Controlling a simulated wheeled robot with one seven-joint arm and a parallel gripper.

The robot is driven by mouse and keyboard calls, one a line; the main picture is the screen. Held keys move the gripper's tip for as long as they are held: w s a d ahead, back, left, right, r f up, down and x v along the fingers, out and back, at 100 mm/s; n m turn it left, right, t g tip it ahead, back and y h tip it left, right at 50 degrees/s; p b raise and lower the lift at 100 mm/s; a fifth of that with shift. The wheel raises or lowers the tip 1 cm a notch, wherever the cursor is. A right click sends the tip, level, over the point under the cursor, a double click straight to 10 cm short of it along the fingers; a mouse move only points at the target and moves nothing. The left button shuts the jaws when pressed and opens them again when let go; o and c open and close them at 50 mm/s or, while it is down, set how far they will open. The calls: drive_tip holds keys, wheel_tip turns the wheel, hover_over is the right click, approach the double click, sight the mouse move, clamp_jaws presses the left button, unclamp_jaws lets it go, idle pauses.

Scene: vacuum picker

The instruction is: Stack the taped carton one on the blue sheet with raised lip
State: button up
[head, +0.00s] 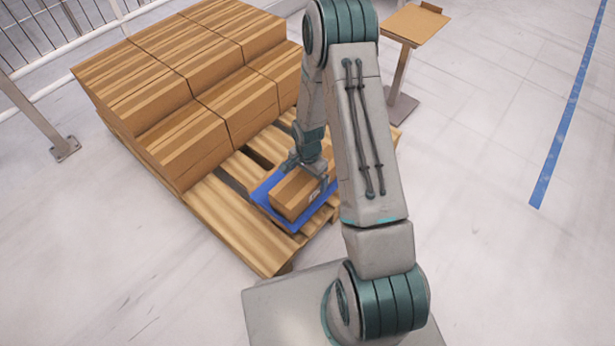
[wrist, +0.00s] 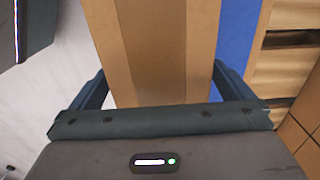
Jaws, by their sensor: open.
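The taped carton (head: 293,194) is a small brown box with a label on its side. It sits on the blue sheet (head: 262,192), which lies on the near part of the wooden pallet. The raised lip cannot be made out clearly. My gripper (head: 308,168) is down at the carton's top, with its fingers on either side. In the wrist view the carton (wrist: 165,50) fills the space between the open fingers of my gripper (wrist: 163,90), and the blue sheet (wrist: 235,45) shows to its right. The arm hides part of the carton's right side in the head view.
Several large striped cartons (head: 190,75) stand stacked on the pallet (head: 235,225), behind and left of the blue sheet. A small stand with a tan top (head: 414,24) is at the back right. A railing runs at the upper left. The floor on the right is clear.

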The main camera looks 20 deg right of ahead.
wheel_tip(320, 180, up, 11)
drive_tip(key=p, duration=0.3)
drive_tip(key=shift+f+p, duration=0.2)
drive_tip(key=shift+p, duration=0.2)
drive_tip(key=s+r+n, duration=0.3)
drive_tip(key=r, duration=0.5)
drive_tip(key=s+r+n, duration=0.2)
drive_tip(key=s+r, duration=0.2)
drive_tip(key=r, duration=0.5)
drive_tip(key=s+a+r+n+t, duration=0.1)
drive_tip(key=s+a+r+n, duration=0.1)
drive_tip(key=s+r+n, duration=0.4)
drive_tip(key=s+r, duration=0.3)
drive_tip(key=s, duration=0.4)
drive_tip(key=shift+r, duration=0.25)
drive_tip(key=shift+r, duration=0.1)
wheel_tip(320, 180, up, 33)
drive_tip(key=t+p, duration=0.1)
drive_tip(key=p, duration=2.9)
drive_tip(key=shift+d+t, duration=0.2)
drive_tip(key=shift+t, duration=0.2)
